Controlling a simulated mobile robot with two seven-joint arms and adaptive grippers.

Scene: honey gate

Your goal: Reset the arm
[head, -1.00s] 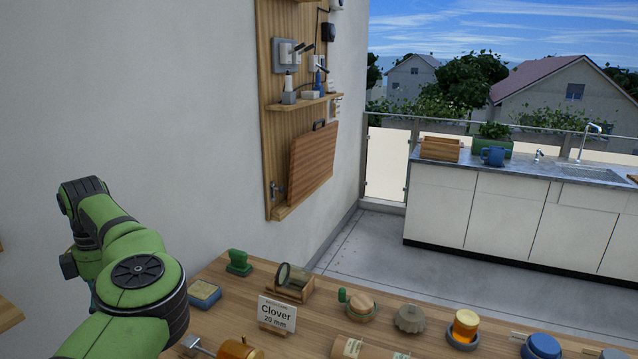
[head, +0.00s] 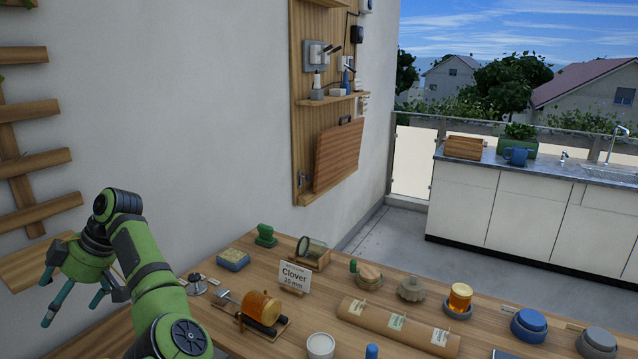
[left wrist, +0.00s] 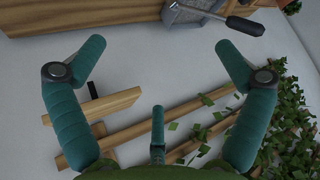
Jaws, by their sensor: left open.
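My left arm comes in at the lower left of the head view. Its green gripper with teal fingers (head: 80,300) is left of the wooden table (head: 235,345), in front of the white wall. In the left wrist view the fingers (left wrist: 155,75) are spread wide with nothing between them. My right gripper is in neither view.
The table holds a honey jar on a cradle (head: 259,308), a Clover sign (head: 294,277), a board with tags (head: 375,320), a second honey jar (head: 460,297) and blue-grey lidded pots (head: 529,325). Wooden wall slats (head: 35,162) are at the left. A counter (head: 500,195) stands beyond.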

